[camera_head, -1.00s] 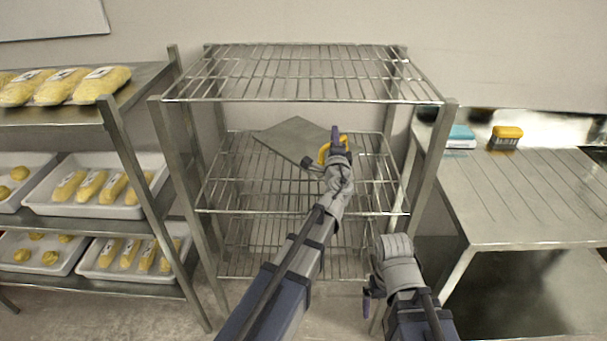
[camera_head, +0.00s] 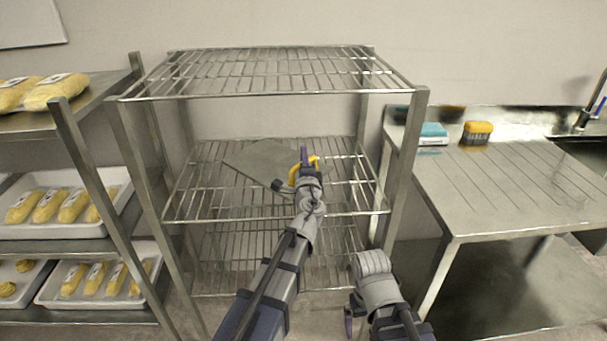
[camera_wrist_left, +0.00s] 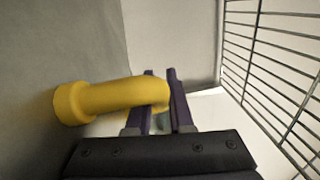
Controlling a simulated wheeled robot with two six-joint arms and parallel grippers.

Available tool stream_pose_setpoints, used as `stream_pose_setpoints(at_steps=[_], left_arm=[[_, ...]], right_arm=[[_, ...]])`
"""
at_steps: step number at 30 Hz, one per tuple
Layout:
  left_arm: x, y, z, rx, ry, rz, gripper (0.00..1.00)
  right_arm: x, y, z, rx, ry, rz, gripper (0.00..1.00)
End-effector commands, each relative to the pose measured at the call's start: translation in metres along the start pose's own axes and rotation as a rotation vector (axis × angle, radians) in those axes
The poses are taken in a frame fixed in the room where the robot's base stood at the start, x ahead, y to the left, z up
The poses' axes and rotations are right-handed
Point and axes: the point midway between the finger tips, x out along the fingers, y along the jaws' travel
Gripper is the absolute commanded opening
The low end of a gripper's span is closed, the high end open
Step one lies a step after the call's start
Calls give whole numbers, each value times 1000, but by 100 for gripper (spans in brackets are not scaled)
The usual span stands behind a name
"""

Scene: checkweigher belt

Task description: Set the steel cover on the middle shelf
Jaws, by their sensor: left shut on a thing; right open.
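The steel cover (camera_head: 258,163) is a flat grey plate with a yellow handle (camera_head: 313,162). It is at the middle shelf (camera_head: 205,205) of the wire rack, toward the back left; whether it touches the wires I cannot tell. My left gripper (camera_head: 304,160) is shut on the yellow handle, which also shows in the left wrist view (camera_wrist_left: 110,98) between the purple fingers (camera_wrist_left: 160,95). My right gripper (camera_head: 352,315) hangs low in front of the rack, apart from it, open and empty; its fingertips are partly hidden.
The wire top shelf (camera_head: 270,72) lies above my left arm. Rack posts (camera_head: 408,150) stand on both sides. A trolley with trays of loaves (camera_head: 70,205) is at left.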

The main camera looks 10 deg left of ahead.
Motion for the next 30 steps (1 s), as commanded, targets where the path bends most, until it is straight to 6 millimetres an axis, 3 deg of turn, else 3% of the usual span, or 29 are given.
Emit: stream_pose_setpoints(at_steps=[5,13,24,25,30], left_arm=[[-1,7,-1,4,-1,-1,0],[-3,36,-3,4,-1,-1,0],[-3,37,-3,4,-1,-1,0],[-3,37,-3,0,0,0,22],[-3,36,-3,0,0,0,41]], right_arm=[[8,-1,0,0,0,0,99],[36,-4,-2,0,0,0,99],[37,-4,-2,0,0,0,99],[37,-4,-2,0,0,0,99],[36,-4,-2,0,0,0,99]])
